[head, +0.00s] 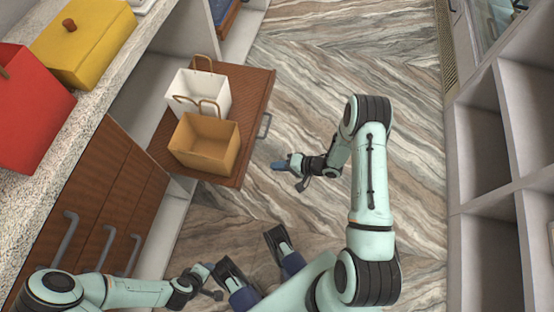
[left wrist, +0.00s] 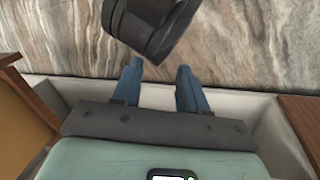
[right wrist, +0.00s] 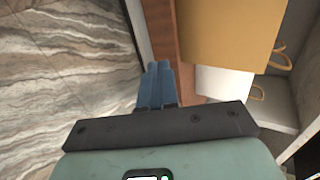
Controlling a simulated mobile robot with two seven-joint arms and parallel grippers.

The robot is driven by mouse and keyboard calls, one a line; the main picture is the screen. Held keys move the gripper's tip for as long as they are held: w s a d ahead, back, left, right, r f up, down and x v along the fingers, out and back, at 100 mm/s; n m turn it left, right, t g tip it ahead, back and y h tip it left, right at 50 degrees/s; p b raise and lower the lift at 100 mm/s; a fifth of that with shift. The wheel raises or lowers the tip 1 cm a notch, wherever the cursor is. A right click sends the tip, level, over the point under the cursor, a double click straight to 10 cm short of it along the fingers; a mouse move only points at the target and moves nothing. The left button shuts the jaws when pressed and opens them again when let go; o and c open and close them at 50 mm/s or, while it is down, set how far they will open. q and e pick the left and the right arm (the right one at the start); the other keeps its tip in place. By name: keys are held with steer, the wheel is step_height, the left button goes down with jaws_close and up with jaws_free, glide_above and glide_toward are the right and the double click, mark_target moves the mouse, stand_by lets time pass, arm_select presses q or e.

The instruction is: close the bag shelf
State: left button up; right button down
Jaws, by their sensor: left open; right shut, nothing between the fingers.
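The bag shelf (head: 258,92) is a brown pull-out board that sticks out from the counter on the left, with a grey handle (head: 264,126) on its front. A white bag (head: 210,88) and a tan bag (head: 205,145) stand on it. My right gripper (head: 281,165) is shut and empty, just outside the shelf's front near the tan bag. The right wrist view shows its closed fingers (right wrist: 158,75) beside the shelf front (right wrist: 187,45); contact is unclear. My left gripper (head: 205,272) is low in the head view, and its fingers (left wrist: 157,78) are apart and empty.
A red box (head: 30,115) and a yellow box (head: 85,40) stand on the speckled top. Open grey shelving (head: 480,135) is at the right. The patterned floor (head: 330,50) between is clear.

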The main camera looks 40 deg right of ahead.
mark_target(246, 164)
steer(key=x, duration=0.3)
steer(key=r+b+x, duration=0.1)
steer(key=x, duration=0.2)
steer(key=b+x, duration=0.1)
steer(key=x, duration=0.2)
steer(key=shift+w+a+r, duration=0.15)
steer(key=shift+w+a, duration=0.1)
steer(key=shift+w, duration=0.05)
arm_select(q)
steer(key=shift+t+y, duration=0.3)
steer(key=shift+t, duration=0.3)
steer(key=w, duration=0.1)
steer(key=w+a+f, duration=0.1)
steer(key=w+f, duration=0.1)
steer(key=shift+w+a+f, duration=0.25)
steer(key=shift+w+a, duration=0.05)
steer(key=shift+a, duration=0.1)
arm_select(e)
steer(key=shift+w+a, duration=0.25)
steer(key=shift+w, duration=0.1)
